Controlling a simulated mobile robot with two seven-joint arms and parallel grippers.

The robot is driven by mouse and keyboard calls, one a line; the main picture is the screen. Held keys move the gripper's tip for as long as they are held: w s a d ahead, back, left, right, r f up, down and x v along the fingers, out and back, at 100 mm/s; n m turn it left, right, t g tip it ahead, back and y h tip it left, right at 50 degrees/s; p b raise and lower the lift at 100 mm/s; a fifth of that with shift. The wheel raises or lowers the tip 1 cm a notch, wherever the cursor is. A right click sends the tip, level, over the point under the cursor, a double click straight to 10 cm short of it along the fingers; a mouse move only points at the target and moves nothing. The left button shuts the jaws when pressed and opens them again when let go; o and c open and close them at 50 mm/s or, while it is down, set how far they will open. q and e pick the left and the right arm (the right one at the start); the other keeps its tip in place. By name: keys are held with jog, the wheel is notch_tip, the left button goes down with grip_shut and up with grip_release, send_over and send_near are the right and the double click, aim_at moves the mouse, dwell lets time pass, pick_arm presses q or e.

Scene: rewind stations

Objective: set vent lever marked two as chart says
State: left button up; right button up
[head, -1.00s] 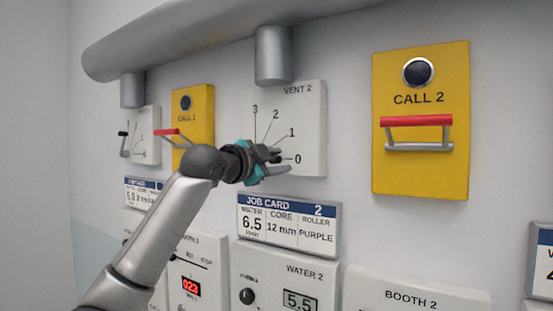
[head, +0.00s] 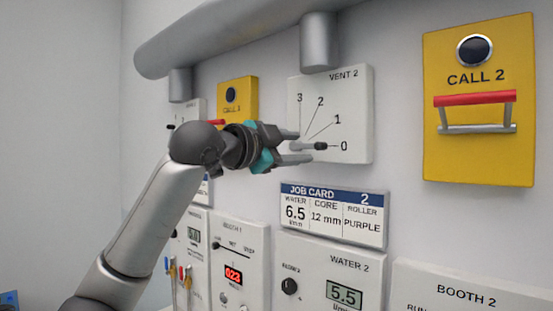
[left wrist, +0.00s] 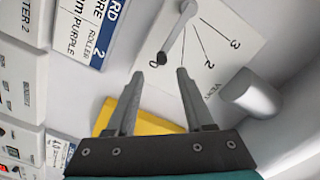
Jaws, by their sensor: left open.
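The VENT 2 panel (head: 350,90) is white, with marks 0, 1, 2 and 3. Its grey lever has a black knob (head: 320,146) and points at 0. In the left wrist view the lever's knob (left wrist: 162,59) shows just beyond and between my fingertips. My left gripper (head: 303,147) is open and empty, its fingers above and below the lever in the head view. In the left wrist view the open gripper (left wrist: 160,73) seems apart from the knob; exact depth is unclear. My right gripper is not in view. No vent chart is readable.
JOB CARD 2 (head: 333,215) below reads water 6.5, core 12 mm, roller purple. The WATER 2 panel (head: 318,262) shows 5.5. The yellow CALL 2 box (head: 480,150) with its red bar sticks out at right. A pipe stub (head: 319,42) hangs above the vent panel.

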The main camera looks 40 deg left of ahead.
pick_arm(q)
jog(key=s, duration=0.2)
jog(key=s+b, duration=0.1)
jog(key=s, duration=0.2)
jog(key=shift+s+a, duration=0.2)
jog(key=shift+s, duration=0.15)
jog(key=shift+f, duration=0.1)
